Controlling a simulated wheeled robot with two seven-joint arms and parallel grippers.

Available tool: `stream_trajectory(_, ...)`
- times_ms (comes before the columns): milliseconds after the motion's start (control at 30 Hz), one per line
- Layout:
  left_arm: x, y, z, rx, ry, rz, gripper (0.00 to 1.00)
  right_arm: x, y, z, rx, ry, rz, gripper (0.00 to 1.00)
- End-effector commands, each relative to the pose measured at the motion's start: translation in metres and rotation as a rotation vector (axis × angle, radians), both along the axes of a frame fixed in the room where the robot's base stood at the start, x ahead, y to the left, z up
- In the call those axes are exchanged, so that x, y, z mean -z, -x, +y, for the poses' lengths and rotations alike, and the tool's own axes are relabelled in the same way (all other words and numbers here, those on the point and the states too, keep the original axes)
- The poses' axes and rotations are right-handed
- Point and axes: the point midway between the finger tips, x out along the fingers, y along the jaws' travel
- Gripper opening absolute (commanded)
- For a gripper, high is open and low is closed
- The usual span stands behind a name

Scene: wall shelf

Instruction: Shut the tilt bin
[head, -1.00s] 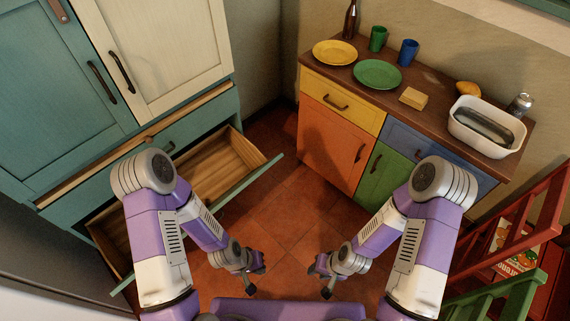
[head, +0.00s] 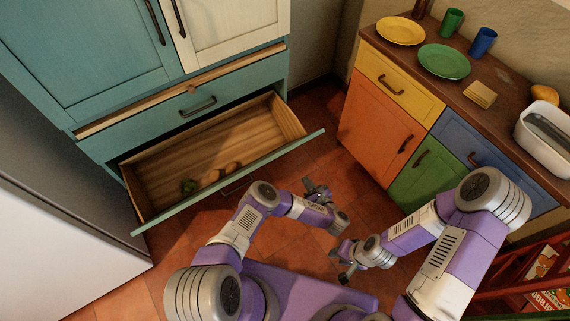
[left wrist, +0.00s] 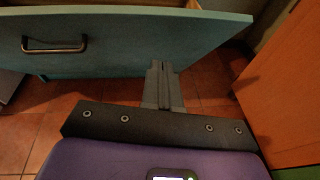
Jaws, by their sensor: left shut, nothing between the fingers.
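The tilt bin (head: 290,152) stands open at the bottom of the teal cabinet, its front leaning out and its wooden inside showing. My left gripper (head: 312,184) is shut and empty, just outside the right end of the bin front. Its fingers (left wrist: 161,70) point at that front; contact cannot be told. My right gripper (head: 344,272) is lower, away from the bin; its jaws are unclear.
A closed teal drawer (head: 190,112) is above the bin. A counter (head: 490,105) with plates, cups and a white tub (head: 545,150) stands at right, over an orange door (head: 378,125). A red rack (head: 510,285) is at lower right. Tiled floor lies between.

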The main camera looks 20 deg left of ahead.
Motion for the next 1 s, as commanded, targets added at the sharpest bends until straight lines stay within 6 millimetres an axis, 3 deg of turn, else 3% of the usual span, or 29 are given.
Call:
stream_trajectory(133,0.008,0.014,0.01,-0.127,0.04,-0.072,0.0,0.003,0.0,0.0,0.0,0.0,0.0,0.36)
stream_trajectory(367,0.014,0.007,0.022,-0.148,0.046,-0.088,0.0,0.02,0.0,0.0,0.0,0.0,0.0,0.36)
stream_trajectory(500,0.018,-0.003,0.034,-0.145,0.045,-0.087,0.0,0.038,0.0,0.0,0.0,0.0,0.0,0.36)
stream_trajectory(833,0.032,-0.048,0.088,-0.145,0.043,-0.087,0.0,0.061,0.0,0.0,0.0,0.0,0.0,0.36)
stream_trajectory(1000,0.016,-0.063,0.104,-0.142,0.043,-0.088,0.0,0.063,0.0,0.0,0.0,0.0,0.0,0.36)
